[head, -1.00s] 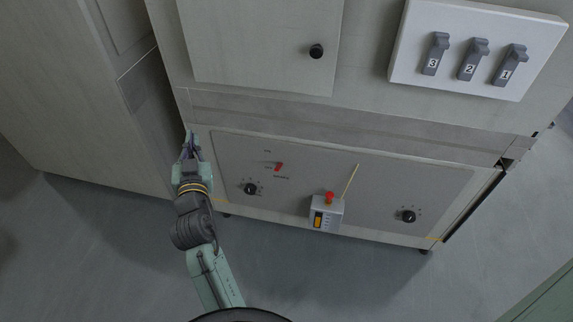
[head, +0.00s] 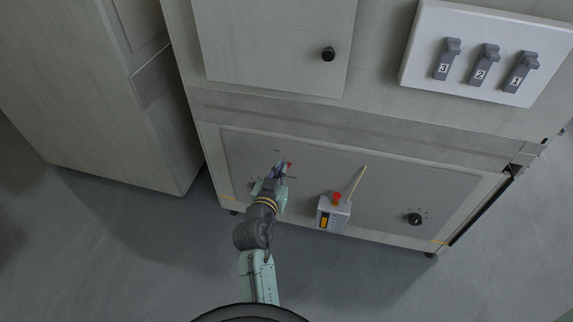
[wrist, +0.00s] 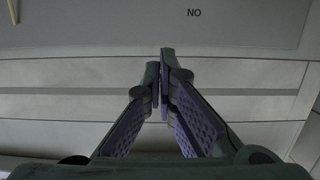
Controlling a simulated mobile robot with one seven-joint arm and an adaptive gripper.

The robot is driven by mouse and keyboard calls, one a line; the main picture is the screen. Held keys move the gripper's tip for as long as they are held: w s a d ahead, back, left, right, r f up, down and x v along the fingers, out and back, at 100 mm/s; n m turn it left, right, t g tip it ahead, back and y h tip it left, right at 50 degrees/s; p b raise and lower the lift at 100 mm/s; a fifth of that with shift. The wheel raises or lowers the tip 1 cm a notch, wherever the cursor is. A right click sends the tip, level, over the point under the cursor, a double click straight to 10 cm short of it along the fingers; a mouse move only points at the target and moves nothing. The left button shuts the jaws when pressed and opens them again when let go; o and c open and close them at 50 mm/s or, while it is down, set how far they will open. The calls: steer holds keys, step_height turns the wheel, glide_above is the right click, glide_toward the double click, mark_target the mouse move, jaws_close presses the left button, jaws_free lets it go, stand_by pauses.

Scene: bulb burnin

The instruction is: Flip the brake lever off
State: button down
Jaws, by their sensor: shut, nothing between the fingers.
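A small box with a red button (head: 333,214) and a pale yellow stick (head: 351,183) are right of my gripper. A black dial (head: 414,219) is further right. Three numbered grey switches (head: 483,64) are on a white plate above. A cabinet door has a black knob (head: 328,54).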

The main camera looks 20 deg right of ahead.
steer(key=x, duration=0.4)
steer(key=p+x, duration=0.1)
steer(key=x, duration=0.3)
steer(key=shift+w+d+r+p, duration=0.15)
steer(key=shift+w+d+p, duration=0.1)
steer(key=shift+w+p, duration=0.1)
steer(key=f, duration=0.1)
steer(key=s+a+f, duration=0.1)
steer(key=shift+s+f, duration=0.15)
steer(key=shift+f, duration=0.2)
steer(key=shift+s+a+f, duration=0.15)
steer(key=shift+s+f, duration=0.1)
steer(key=shift+f, duration=0.25)
